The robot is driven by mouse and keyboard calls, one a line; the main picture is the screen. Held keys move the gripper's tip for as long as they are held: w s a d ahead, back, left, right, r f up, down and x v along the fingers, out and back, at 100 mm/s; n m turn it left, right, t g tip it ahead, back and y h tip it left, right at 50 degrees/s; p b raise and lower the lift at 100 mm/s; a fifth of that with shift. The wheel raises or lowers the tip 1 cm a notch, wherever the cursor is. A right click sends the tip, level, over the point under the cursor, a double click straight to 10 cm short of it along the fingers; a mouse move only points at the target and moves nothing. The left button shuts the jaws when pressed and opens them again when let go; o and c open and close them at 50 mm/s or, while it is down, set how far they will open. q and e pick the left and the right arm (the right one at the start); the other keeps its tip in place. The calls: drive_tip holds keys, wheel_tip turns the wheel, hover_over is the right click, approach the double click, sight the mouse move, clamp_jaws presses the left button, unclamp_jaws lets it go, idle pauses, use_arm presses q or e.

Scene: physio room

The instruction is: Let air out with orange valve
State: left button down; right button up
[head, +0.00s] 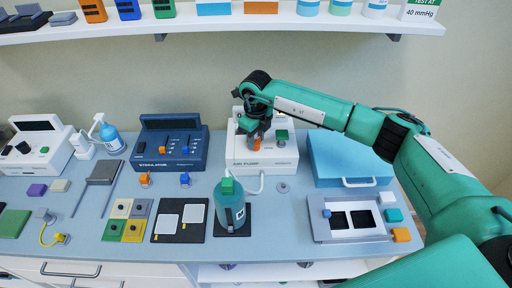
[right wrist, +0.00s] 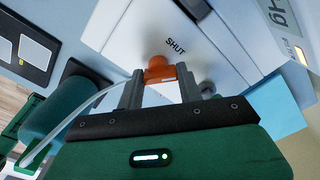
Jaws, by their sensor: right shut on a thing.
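The white air pump (head: 262,158) stands at the back middle of the bench. My right gripper (head: 257,138) reaches over it from the right and points down at its front. The gripper is shut on the orange valve (head: 257,144), which shows between the two fingers in the right wrist view (right wrist: 160,68). The word SHUT is printed on the pump face beside the valve. A pale hose (right wrist: 88,110) runs from the pump towards a teal bottle (head: 230,214) with a green top. My left gripper is not in view.
A blue stimulator (head: 171,160) stands left of the pump, and a blue case (head: 345,170) with a white handle stands right. A grey tray (head: 320,231) with dark panels lies at front right. A shelf (head: 215,28) with boxes, bottles and a 40 mmHg sign (head: 420,11) runs above.

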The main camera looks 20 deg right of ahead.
drive_tip(key=n+b, duration=0.1)
drive_tip(key=b, duration=0.1)
drive_tip(key=n+b, duration=0.4)
drive_tip(key=shift+f, duration=0.25)
drive_tip(key=shift+r+n+b, duration=0.15)
drive_tip(key=shift+n+b, duration=0.85)
drive_tip(key=shift+b, duration=0.1)
drive_tip(key=shift+r+n+b, duration=0.15)
drive_tip(key=shift+n+b, duration=0.25)
drive_tip(key=shift+n, duration=0.1)
drive_tip(key=o, duration=1)
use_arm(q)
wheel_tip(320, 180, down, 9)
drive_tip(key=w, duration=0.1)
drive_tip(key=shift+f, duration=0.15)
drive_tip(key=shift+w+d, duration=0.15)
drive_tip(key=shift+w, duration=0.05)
